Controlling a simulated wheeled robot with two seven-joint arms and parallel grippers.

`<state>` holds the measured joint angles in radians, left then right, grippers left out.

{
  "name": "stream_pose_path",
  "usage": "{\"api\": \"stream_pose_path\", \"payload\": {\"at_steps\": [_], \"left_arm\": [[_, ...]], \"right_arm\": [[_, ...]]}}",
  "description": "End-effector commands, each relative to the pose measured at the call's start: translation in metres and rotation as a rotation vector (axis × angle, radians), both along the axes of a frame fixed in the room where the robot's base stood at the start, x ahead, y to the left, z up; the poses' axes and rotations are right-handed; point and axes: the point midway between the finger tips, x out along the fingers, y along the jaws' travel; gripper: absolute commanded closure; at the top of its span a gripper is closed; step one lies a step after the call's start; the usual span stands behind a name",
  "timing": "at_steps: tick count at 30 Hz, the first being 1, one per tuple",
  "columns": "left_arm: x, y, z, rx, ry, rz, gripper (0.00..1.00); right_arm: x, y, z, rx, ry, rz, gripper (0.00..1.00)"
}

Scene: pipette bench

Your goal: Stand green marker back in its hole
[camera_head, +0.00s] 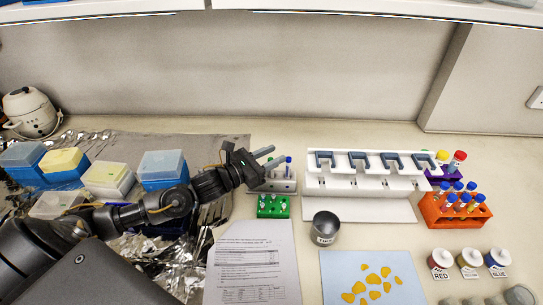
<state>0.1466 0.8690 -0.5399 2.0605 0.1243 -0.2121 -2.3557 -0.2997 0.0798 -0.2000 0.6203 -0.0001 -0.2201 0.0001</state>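My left gripper (279,153) reaches in from the left over a small grey-white rack (284,186) behind the green rack. Its two fingers are apart, and I see nothing clearly held between them. A blue-capped item (289,161) stands upright in the grey-white rack, just right of the fingers. The gripper hides part of this rack. My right gripper is not in view.
A green rack (273,213) with small tubes stands in front. A white pipette stand (360,206), a dark cup labelled TRASH (325,232) and an orange tube rack (456,214) are to the right. Printed paper (252,270) lies in front. Tip boxes (62,160) fill the left.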

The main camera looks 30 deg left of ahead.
Motion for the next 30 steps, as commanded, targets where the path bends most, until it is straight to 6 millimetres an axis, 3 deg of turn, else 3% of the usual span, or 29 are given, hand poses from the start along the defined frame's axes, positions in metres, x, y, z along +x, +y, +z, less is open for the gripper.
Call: {"api": "stream_pose_path", "payload": {"at_steps": [1,8,21,30], "left_arm": [[-0.002,0.000,-0.011,0.006,0.024,0.001,0.60],[-0.007,0.003,-0.015,0.009,0.028,0.002,0.60],[-0.078,0.036,-0.007,0.007,0.009,-0.002,0.60],[-0.098,0.046,-0.001,0.004,0.000,0.001,0.60]], "right_arm": [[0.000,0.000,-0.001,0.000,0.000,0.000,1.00],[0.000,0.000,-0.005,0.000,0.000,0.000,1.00],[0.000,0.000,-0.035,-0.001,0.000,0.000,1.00],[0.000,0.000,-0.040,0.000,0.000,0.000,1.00]]}}
